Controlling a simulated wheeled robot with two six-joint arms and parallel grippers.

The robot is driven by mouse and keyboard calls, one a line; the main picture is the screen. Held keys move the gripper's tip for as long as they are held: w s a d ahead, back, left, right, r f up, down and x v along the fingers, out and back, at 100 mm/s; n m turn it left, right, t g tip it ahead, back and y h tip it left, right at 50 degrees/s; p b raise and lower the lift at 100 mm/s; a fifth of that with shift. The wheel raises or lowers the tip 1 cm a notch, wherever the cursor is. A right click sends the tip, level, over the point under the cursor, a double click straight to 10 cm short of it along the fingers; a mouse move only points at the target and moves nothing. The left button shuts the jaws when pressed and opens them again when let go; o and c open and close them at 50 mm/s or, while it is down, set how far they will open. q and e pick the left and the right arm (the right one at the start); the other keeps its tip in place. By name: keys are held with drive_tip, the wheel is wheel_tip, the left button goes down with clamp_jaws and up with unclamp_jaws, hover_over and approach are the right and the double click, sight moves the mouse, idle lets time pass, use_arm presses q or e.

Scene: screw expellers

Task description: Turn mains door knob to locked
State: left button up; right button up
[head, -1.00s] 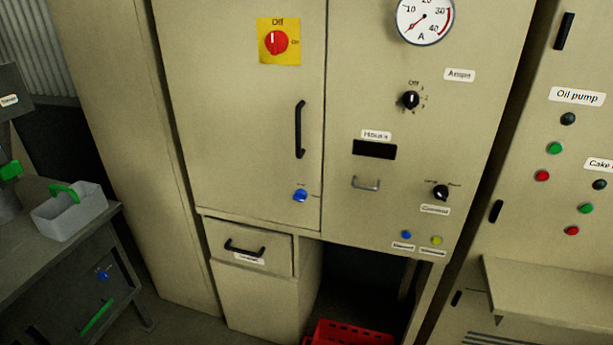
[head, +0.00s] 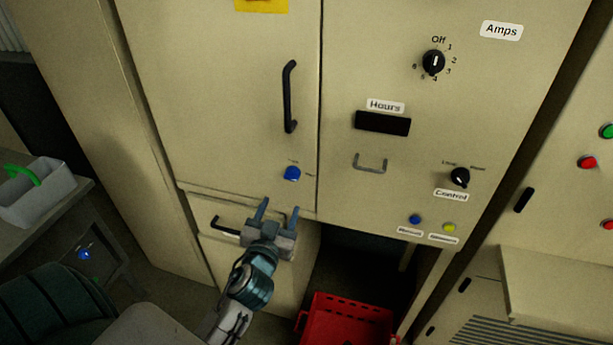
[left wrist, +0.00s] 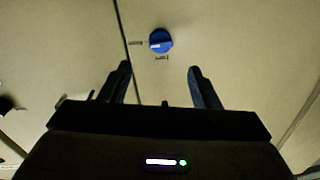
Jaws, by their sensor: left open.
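The blue door knob (head: 292,173) sits low on the left cabinet door (head: 225,100), near its right edge, with small labels beside it too small to read. It also shows in the left wrist view (left wrist: 160,41), ahead of the fingers and between their lines. A pale mark shows on the knob's face there. My left gripper (head: 278,211) is open and empty, just below the knob and apart from it. Its two fingers point up toward the knob; the left wrist view shows them spread (left wrist: 162,82). My right gripper is not in view.
A black door handle (head: 289,97) is above the knob. A drawer with a black handle (head: 228,226) is below left, close to my gripper. A red crate (head: 345,320) stands in the opening at the bottom. A control knob (head: 459,177) is on the right panel.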

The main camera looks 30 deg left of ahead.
sight(291, 180)
use_arm(q)
drive_tip(key=p+x, duration=0.3)
drive_tip(key=x, duration=0.6)
drive_tip(key=shift+w+r+p, duration=0.15)
drive_tip(key=shift+p, duration=0.15)
drive_tip(key=shift+w+a, duration=0.2)
drive_tip(key=shift+w, duration=0.35)
drive_tip(key=shift+c, duration=1.1)
clamp_jaws()
